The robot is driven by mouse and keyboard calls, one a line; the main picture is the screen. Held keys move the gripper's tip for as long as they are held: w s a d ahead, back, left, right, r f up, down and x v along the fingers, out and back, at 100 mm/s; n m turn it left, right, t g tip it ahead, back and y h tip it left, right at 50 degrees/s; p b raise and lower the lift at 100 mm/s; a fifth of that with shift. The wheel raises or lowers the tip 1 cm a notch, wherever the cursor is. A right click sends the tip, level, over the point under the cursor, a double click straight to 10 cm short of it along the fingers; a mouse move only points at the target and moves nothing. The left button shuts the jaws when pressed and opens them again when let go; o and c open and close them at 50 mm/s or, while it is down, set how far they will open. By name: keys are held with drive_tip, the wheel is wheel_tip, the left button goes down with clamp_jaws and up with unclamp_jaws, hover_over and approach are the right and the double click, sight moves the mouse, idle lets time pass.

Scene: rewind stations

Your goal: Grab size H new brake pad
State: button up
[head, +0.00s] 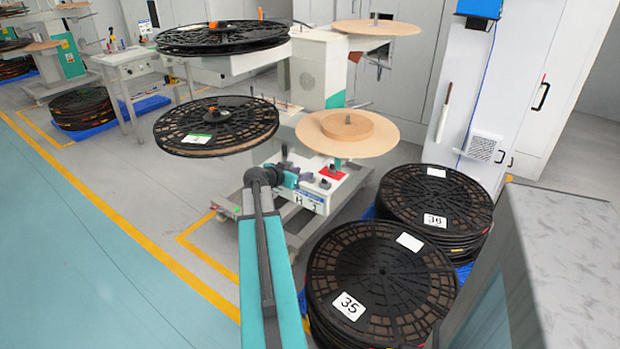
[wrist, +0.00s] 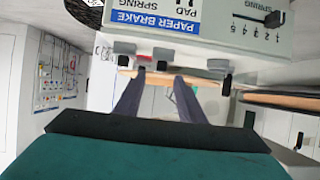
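The rewind station's control box (head: 322,185) stands below the reels and carries a label with an H on it. In the wrist view its white panel (wrist: 205,35) fills the top, with a blue "PAPER BRAKE" label (wrist: 158,20) and "PAD SPRING" lettering. My gripper (head: 306,178) is close to the box's front left. In the wrist view my gripper (wrist: 159,76) has its two dark fingers apart, with nothing seen held between them. Small dark and red knobs or pads (wrist: 161,65) sit along the panel's edge near the fingertips. I cannot tell which part is the size H brake pad.
Black reels hang on the station at left (head: 215,125), and a tan disc (head: 348,132) is at right. Stacked reels marked 35 (head: 380,275) and 36 (head: 435,200) stand at lower right. The blue floor (head: 70,240) at left is clear.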

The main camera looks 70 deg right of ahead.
drive_tip(key=shift+s+d+f, duration=0.15)
drive_tip(key=shift+d+f, duration=0.15)
drive_tip(key=shift+d, duration=0.3)
drive_tip(key=shift+p+x, duration=0.6)
drive_tip(key=shift+x, duration=2)
drive_tip(key=shift+c, duration=0.2)
drive_tip(key=c, duration=0.7)
